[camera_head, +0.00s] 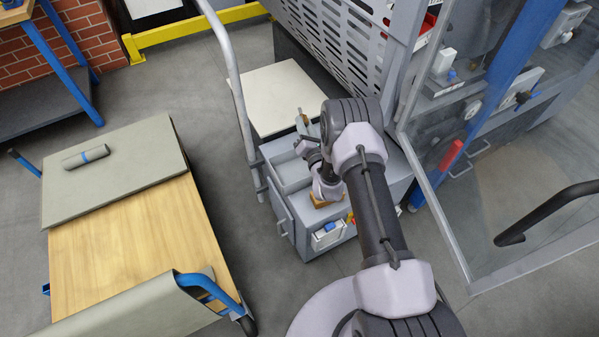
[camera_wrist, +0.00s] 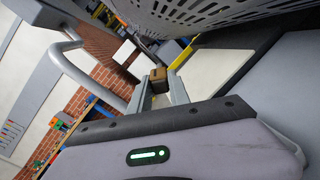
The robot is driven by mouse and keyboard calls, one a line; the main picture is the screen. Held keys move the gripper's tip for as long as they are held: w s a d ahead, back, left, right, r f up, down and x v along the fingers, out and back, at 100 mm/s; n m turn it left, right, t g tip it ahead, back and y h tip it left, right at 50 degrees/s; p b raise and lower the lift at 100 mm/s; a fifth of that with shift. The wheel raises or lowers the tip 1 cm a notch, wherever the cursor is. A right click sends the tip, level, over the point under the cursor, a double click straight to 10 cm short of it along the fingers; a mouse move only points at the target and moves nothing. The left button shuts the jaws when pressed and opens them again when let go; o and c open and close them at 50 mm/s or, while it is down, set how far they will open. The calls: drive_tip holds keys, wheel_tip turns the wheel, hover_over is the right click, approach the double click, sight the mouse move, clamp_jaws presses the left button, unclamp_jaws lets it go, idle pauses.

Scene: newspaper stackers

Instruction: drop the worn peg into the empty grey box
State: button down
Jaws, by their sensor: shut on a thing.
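My gripper (camera_wrist: 160,90) is shut on a small brown block-like peg (camera_wrist: 157,74), held between the fingertips in the wrist view. In the head view my gripper (camera_head: 302,122) is small and partly covered by my arm; the peg cannot be made out clearly there. It is above the far part of a grey cabinet with open-topped grey box compartments (camera_head: 289,174). The visible part of the compartment floor looks bare. My arm hides the right part of it.
A brown block (camera_head: 321,201) and a small white bin (camera_head: 327,237) are at the cabinet's front. A bent grey rail (camera_head: 235,85) rises on its left. A perforated grey panel (camera_head: 345,38) stands behind. A wooden cart (camera_head: 135,240) carries a grey roll (camera_head: 86,157).

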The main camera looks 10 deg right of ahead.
wheel_tip(320, 180, down, 16)
drive_tip(key=s+b, duration=0.1)
drive_tip(key=b, duration=0.5)
drive_tip(key=shift+y, duration=0.3)
drive_tip(key=shift+s+f, duration=0.1)
drive_tip(key=c, duration=1.1)
unclamp_jaws()
drive_tip(key=shift+c, duration=0.2)
drive_tip(key=s+d+p, duration=0.2)
drive_tip(key=s+p, duration=0.6)
drive_tip(key=s, duration=0.9)
drive_tip(key=shift+s, duration=0.15)
